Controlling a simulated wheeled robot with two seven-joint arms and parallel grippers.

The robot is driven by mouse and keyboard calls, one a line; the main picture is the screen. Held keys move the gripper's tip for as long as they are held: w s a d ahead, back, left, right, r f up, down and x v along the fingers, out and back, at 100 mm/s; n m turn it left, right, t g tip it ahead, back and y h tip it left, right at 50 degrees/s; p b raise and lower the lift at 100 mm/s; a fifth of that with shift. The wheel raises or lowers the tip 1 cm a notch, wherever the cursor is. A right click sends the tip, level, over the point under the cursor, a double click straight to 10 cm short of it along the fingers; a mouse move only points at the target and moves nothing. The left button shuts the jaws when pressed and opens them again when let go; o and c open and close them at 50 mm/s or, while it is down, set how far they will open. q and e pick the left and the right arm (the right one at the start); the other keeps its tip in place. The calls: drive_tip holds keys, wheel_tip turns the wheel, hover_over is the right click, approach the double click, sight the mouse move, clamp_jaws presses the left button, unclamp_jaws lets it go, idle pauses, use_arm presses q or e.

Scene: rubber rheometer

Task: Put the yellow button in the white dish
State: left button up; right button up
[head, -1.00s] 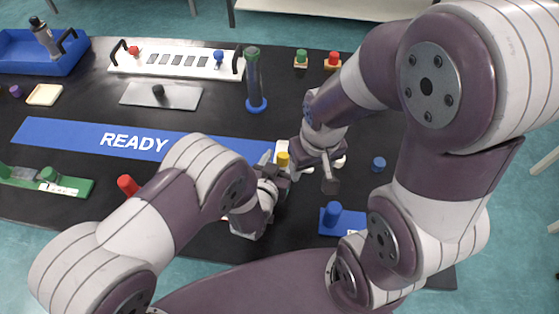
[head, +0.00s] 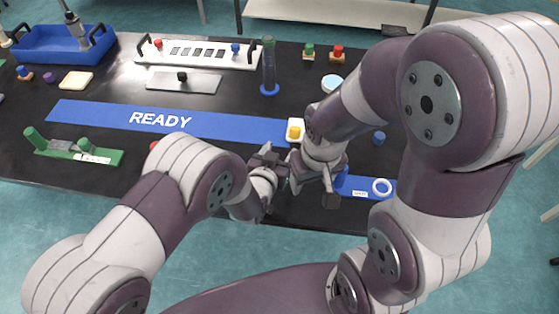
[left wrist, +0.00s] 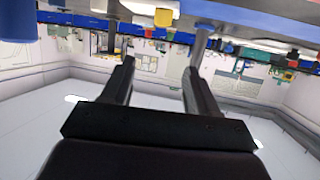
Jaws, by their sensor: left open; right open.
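The yellow button (head: 294,132) stands upright on a white base (head: 298,141), just right of the blue READY strip. It also shows in the left wrist view (left wrist: 163,17), which looks upside down. A round white dish (head: 332,83) with a pale blue inside lies farther back, partly behind my right arm. My left gripper (head: 275,161) is open and empty, apart from the button, on its near left side. Its two fingers show spread in the left wrist view (left wrist: 160,72). My right gripper (head: 314,184) is open near the table's front edge, right of the left one.
The READY strip (head: 200,122) crosses the table. A blue plate (head: 355,186) with a white ring (head: 382,187) is beside my right gripper. A blue button (head: 379,138) lies right.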

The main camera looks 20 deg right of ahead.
use_arm(q)
drive_tip(key=w+a+r+n+g+y, duration=0.1)
drive_tip(key=a+r+n+g+y, duration=0.15)
drive_tip(key=a, duration=0.75)
drive_tip(key=w+a+r+n+g+y, duration=0.1)
drive_tip(key=a+r+n+g+y, duration=0.2)
drive_tip(key=a, duration=0.7)
drive_tip(key=s+a+r+n+g+y, duration=0.1)
drive_tip(key=s+a+g, duration=0.1)
drive_tip(key=s+a, duration=0.5)
drive_tip(key=s+a+r+g+y, duration=0.2)
drive_tip(key=s+a, duration=0.5)
drive_tip(key=s, duration=0.2)
drive_tip(key=shift+s+a+r+n, duration=0.2)
drive_tip(key=shift+s+r+n, duration=0.05)
drive_tip(key=shift+s+n, duration=0.1)
drive_tip(key=shift+g, duration=0.25)
